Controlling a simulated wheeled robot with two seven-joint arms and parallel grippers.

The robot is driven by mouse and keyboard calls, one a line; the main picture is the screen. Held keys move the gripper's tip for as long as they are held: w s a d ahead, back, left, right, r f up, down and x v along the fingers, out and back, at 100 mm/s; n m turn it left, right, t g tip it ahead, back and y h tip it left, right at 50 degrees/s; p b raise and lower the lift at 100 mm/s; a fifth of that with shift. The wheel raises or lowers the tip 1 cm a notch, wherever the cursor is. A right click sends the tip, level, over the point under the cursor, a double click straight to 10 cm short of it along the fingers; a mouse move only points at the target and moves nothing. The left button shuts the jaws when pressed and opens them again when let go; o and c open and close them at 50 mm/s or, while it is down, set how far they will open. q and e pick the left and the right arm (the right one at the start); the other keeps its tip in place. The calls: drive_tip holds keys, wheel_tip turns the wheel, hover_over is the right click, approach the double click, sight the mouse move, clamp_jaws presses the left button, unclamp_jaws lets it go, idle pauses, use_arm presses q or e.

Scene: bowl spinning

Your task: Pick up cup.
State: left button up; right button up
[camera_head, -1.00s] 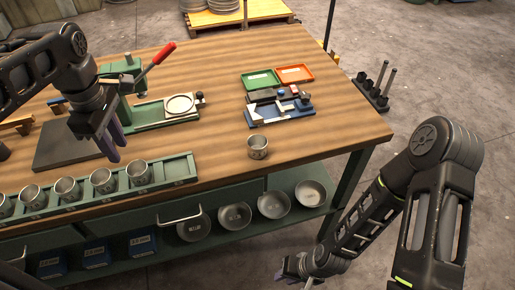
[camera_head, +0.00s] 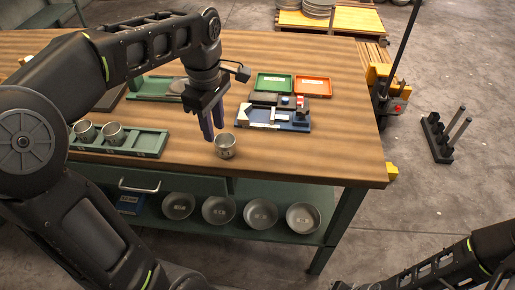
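A small metal cup (camera_head: 225,147) stands upright and alone on the wooden workbench (camera_head: 300,160), near its front edge. My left gripper (camera_head: 213,132) points down just behind and slightly left of this cup. Its two dark fingers are apart with nothing seen between them. The fingertips are close to the cup's rim; I cannot tell whether they touch it. More metal cups (camera_head: 113,134) stand in a green rack (camera_head: 150,143) to the left, partly hidden by my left arm. My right gripper is at the bottom edge, mostly cut off.
A blue tray of small parts (camera_head: 273,117), a green tray (camera_head: 274,83) and an orange tray (camera_head: 312,87) lie behind the cup. Several metal bowls (camera_head: 261,213) sit on the shelf below. The bench top right of the cup is clear.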

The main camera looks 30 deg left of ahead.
sight(220, 145)
use_arm(q)
drive_tip(key=shift+w+d+f, duration=0.15)
drive_tip(key=shift+f, duration=1.15)
drive_tip(key=shift+f, duration=0.1)
drive_tip(key=f, duration=0.5)
drive_tip(key=shift+w+p, duration=0.25)
drive_tip(key=shift+p, duration=0.1)
drive_tip(key=shift+c, duration=0.4)
clamp_jaws()
